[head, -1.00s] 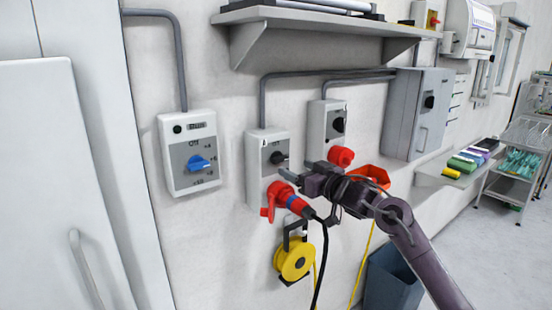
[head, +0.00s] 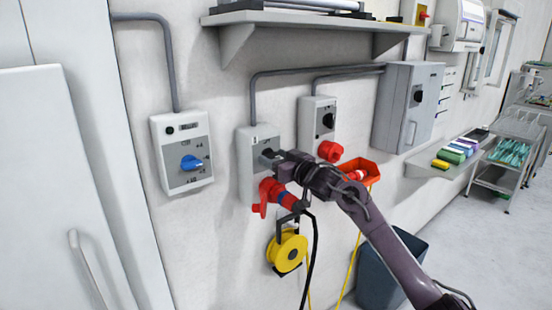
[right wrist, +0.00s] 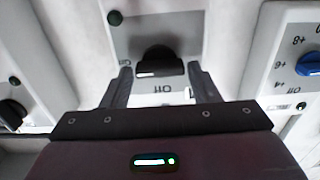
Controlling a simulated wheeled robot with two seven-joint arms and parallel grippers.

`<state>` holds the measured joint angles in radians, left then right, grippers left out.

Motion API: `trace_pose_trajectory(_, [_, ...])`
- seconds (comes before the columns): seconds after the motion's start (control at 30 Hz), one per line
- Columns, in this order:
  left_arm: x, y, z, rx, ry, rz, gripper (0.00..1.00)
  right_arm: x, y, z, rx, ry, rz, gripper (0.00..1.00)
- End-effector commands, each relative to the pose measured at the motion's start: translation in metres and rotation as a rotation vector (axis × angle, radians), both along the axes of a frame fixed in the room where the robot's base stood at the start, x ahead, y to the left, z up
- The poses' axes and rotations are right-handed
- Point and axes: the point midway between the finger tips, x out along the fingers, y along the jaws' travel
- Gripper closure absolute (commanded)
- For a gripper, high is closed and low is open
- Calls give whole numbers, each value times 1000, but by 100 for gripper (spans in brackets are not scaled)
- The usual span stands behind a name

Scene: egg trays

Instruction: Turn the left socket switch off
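The left socket (head: 246,178) is a grey-white wall box with a black rotary switch (head: 268,156) and a red plug (head: 272,193) with a black cable below it. My right gripper (head: 277,160) is at the switch. In the right wrist view, its two fingers (right wrist: 163,88) stand apart on either side of the black knob (right wrist: 160,60), with small gaps visible. Upside-down lettering, seemingly OFF, shows on the plate beside the knob. The head view hides part of the knob behind the gripper. My left gripper is not in view.
The right socket (head: 314,135) has its own black switch and red outlet. A thermostat-like box with a blue dial (head: 191,162) hangs left. A yellow cable reel (head: 287,251) hangs below, a red bin (head: 362,170) sits right, and a shelf (head: 310,20) juts above.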

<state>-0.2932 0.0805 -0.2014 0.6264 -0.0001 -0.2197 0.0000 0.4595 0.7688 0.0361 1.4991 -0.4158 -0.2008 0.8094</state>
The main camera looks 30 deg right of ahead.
Motion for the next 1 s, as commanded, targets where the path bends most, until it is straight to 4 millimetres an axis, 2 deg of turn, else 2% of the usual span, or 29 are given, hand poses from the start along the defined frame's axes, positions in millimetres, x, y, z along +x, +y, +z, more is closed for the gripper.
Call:
trace_pose_trajectory(0.03, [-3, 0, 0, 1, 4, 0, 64, 0, 0, 0, 0, 0, 0, 52])
trace_pose_trajectory(0.2, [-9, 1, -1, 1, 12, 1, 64, 0, 0, 0, 0, 0, 0, 74])
trace_pose_trajectory(0.23, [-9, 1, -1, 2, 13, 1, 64, 0, 0, 0, 0, 0, 0, 76])
trace_pose_trajectory(0.57, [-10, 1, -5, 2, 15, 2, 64, 0, 0, 0, -56, -5, -1, 76])
trace_pose_trajectory(1.0, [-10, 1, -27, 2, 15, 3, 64, 0, 1, -2, -396, -32, -1, 76])
